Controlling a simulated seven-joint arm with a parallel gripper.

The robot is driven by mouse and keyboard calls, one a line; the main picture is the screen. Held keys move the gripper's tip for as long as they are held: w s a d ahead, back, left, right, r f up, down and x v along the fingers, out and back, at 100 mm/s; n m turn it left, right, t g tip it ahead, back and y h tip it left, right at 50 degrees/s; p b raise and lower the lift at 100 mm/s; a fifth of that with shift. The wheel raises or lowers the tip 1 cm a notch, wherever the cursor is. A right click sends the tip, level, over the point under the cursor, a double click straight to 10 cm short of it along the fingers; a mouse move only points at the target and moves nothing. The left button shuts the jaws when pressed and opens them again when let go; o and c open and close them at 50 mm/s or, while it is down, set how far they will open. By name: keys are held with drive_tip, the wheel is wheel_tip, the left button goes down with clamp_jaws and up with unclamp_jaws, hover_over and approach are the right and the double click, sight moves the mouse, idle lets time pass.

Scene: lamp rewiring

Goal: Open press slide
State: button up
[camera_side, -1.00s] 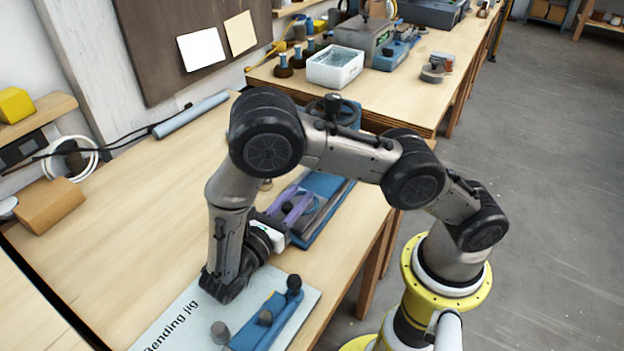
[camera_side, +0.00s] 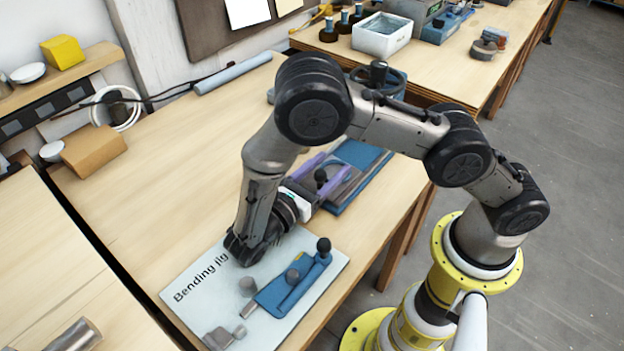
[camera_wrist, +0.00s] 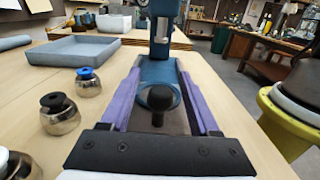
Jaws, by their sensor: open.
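The press (camera_wrist: 163,36) is blue, with an upright column and a long base in the wrist view. A black round knob (camera_wrist: 160,98) stands up on its slide, close to my gripper. My gripper (camera_wrist: 161,72) has two purple fingers, open, one on each side of the knob, with a visible gap to each. In the side view, the knob (camera_side: 321,176) shows between the purple fingers of my gripper (camera_side: 340,172), over the blue press base (camera_side: 362,160). My arm hides part of the press there.
A bending jig board (camera_side: 185,312) with a blue fixture (camera_side: 292,290) lies near my arm. Metal jars (camera_wrist: 88,82) and a grey tray (camera_wrist: 80,50) stand left of the press in the wrist view. Bare tabletop (camera_side: 150,190) lies left of my arm.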

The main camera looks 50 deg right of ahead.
drive_tip(key=a, duration=1.1)
drive_tip(key=shift+a, duration=0.15)
